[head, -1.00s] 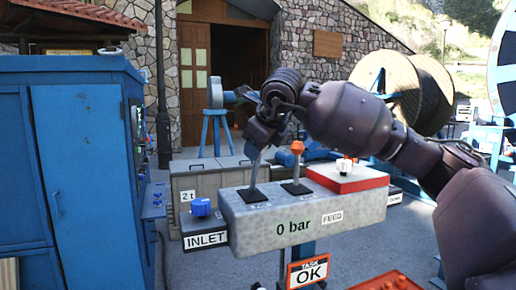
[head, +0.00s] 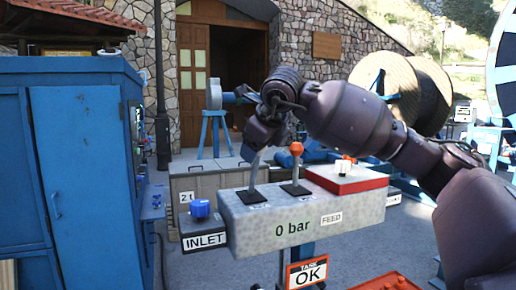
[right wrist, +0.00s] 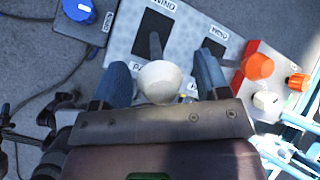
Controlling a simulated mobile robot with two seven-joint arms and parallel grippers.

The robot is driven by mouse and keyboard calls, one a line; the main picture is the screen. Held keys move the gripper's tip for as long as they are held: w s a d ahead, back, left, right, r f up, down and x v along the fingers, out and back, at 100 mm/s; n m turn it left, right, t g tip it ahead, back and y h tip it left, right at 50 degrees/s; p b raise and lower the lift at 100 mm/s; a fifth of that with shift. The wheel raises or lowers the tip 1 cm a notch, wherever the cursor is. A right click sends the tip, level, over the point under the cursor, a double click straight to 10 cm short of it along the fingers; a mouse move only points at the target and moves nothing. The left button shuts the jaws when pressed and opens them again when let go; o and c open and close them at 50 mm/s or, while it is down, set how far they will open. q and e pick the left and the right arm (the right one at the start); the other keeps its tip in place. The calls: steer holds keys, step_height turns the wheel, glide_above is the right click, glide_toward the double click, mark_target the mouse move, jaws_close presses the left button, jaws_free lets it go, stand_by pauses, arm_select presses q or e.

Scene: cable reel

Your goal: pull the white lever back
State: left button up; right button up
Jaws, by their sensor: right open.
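The white lever has a round white knob (right wrist: 160,82) on a dark stem in the right wrist view. In the head view its stem (head: 253,172) rises from the grey control box (head: 300,222), and its top is hidden by my gripper. My right gripper (right wrist: 160,88) is open above the box. Its two blue-grey fingers are on either side of the white knob, with a gap visible on the left side. Whether a finger touches the knob on the right I cannot tell. My left gripper is not in view.
An orange-knobbed lever (head: 296,150) stands just right of the white one. A red box (head: 346,178) with a white knob is at the right end, and a blue knob (head: 200,208) is at the left. A blue cabinet (head: 90,170) stands left.

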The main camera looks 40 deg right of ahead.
steer(key=v, duration=1)
steer(key=s+a+f+m+g+y, duration=0.1)
steer(key=s+a+f+y, duration=0.1)
steer(key=a+f+y, duration=0.9)
steer(key=s+a+f+m+y, duration=0.1)
steer(key=a+f+y, duration=0.7)
steer(key=a, duration=0.4)
steer(key=s+d+f+m+t+h, duration=0.35)
steer(key=d+f+m+h, duration=0.55)
steer(key=m, duration=0.7)
steer(key=s+d+f+m+t+h, duration=0.2)
steer(key=d+f+m+t+h, duration=0.35)
steer(key=f+m+h, duration=0.9)
steer(key=s+f+m+g+y, duration=0.35)
steer(key=s+f+g, duration=0.3)
steer(key=s, duration=0.45)
steer(key=s+f+m+g+y, duration=0.2)
steer(key=s+f+m+g, duration=0.35)
steer(key=s, duration=0.55)
steer(key=w+f+n+t, duration=0.1)
steer(key=w+f+t, duration=0.5)
steer(key=f, duration=0.6)
steer(key=shift+w+n+t, duration=0.3)
steer(key=shift+n+t, duration=0.05)
steer(key=shift+t, duration=0.35)
